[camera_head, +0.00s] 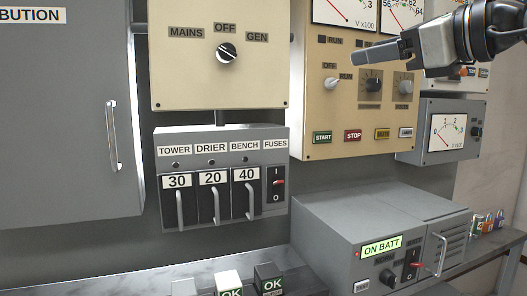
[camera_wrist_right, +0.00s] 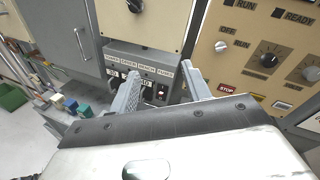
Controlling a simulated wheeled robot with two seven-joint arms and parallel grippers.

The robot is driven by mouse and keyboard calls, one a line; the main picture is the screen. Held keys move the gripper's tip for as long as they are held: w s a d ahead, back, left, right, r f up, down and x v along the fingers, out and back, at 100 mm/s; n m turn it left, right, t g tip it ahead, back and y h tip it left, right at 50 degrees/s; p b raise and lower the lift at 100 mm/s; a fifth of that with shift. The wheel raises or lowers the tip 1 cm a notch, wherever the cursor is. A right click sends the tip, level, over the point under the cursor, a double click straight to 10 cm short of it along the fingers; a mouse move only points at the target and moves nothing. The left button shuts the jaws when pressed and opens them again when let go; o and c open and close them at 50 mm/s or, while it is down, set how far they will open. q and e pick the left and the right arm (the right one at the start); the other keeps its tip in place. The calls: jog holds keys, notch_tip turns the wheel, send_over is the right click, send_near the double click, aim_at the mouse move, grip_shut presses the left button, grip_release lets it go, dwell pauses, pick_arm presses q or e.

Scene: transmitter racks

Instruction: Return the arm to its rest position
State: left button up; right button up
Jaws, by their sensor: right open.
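My right gripper (camera_head: 368,54) is at the upper right of the head view, in front of the beige panel (camera_head: 312,110) with START and STOP buttons. In the right wrist view its two fingers (camera_wrist_right: 160,80) are spread apart with nothing between them. Beyond the fingers is the grey fuse box (camera_head: 222,136) labelled TOWER, DRIER, BENCH and FUSES; it also shows in the right wrist view (camera_wrist_right: 118,52). The gripper looks apart from the panels. My left gripper is in neither view.
A grey cabinet (camera_head: 60,120) with a handle stands at left. A beige panel with a MAINS/OFF/GEN knob (camera_head: 227,52) hangs above the fuse box. A grey ON BATT unit (camera_head: 345,225) sits on the bench at right. Small blocks marked OK (camera_head: 229,282) stand at the front.

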jog(key=s+a+f+m+g+y, duration=0.1)
jog(key=a+f+m+g+y, duration=0.1)
jog(key=a+f+m+y, duration=0.3)
jog(key=s+a+f+m+g+y+p, duration=0.1)
jog(key=a+f+g+y, duration=0.1)
jog(key=f, duration=0.6)
jog(key=s+a+f+m+g+y, duration=0.1)
jog(key=a+f+m+y, duration=0.1)
jog(key=a+f+y, duration=0.3)
jog(key=s+d+f+m+t+h, duration=0.1)
jog(key=d+f+m+t+h, duration=0.3)
jog(key=f+m, duration=0.45)
jog(key=d+f+m+t+h+p, duration=0.1)
jog(key=f+m+t+h, duration=0.2)
jog(key=f+m+h, duration=0.45)
jog(key=s+d+f+m+t+h, duration=0.1)
jog(key=d+f+m+t+h, duration=0.25)
jog(key=f+m, duration=0.7)
jog(key=s+f+m+g+h+p, duration=0.1)
jog(key=s+f+m+g+h, duration=0.3)
jog(key=s+f, duration=1.2)
jog(key=f+m+g, duration=0.1)
jog(key=m+g, duration=0.3)
jog(key=m, duration=0.3)
jog(key=shift+d+g, duration=0.2)
jog(key=shift+g, duration=0.15)
jog(key=shift+f, duration=0.1)
